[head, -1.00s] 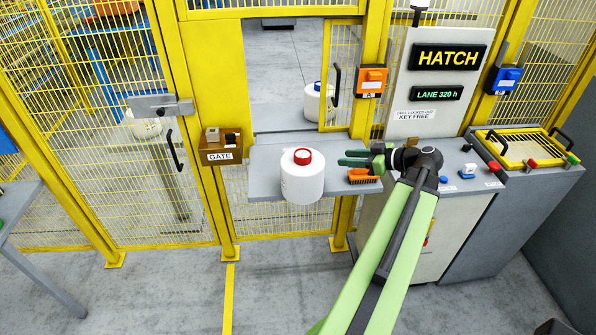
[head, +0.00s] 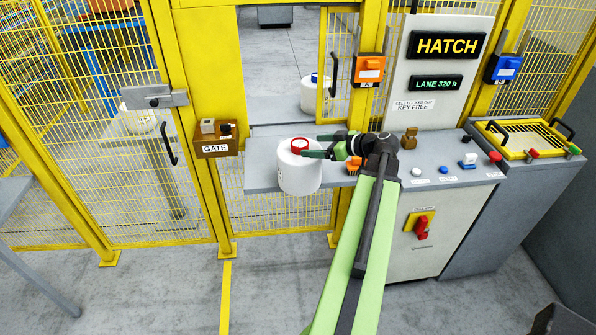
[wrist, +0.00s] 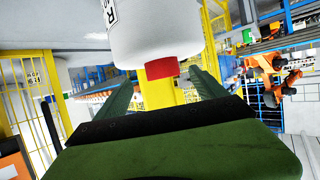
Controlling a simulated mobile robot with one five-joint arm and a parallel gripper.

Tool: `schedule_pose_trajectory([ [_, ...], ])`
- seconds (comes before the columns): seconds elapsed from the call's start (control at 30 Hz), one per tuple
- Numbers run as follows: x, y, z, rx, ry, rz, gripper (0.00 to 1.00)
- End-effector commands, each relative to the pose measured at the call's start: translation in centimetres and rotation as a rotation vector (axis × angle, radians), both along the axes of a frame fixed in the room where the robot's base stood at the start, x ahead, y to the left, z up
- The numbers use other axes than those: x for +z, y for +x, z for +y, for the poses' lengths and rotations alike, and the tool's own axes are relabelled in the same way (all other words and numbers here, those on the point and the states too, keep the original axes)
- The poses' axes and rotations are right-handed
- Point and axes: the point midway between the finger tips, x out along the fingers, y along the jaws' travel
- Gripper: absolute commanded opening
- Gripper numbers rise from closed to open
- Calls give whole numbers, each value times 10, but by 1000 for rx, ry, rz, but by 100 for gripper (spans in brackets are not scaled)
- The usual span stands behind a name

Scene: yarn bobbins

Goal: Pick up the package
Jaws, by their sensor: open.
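The package, a white round bobbin (head: 299,178) with a red top (head: 299,146), stands upright on the grey hatch shelf (head: 262,183). My gripper (head: 312,146) is open at its right side, level with the red top, its fingertips pointing left. In the wrist view, the white bobbin (wrist: 155,38) is ahead at the top, and its red end (wrist: 161,68) shows between my spread fingers (wrist: 163,95). I cannot tell if the fingers touch it.
A white bobbin with a blue top (head: 316,95) stands behind the hatch opening. An orange brush (head: 353,166) lies partly hidden by my arm. A GATE box (head: 216,138) is on the left post, a HATCH panel (head: 440,80) on the right. Yellow fencing (head: 110,200) surrounds the cell.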

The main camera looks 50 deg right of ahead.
Motion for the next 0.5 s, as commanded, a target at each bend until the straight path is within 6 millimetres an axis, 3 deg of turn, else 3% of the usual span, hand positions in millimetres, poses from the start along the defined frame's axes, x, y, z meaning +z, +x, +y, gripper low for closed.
schedule_pose_trajectory([
  [0.17, -2, 6, 2, 1, 0, 0, 81],
  [0.4, -17, 43, 12, 2, 0, 0, 81],
  [0.5, -18, 48, 12, -2, -1, 0, 81],
])
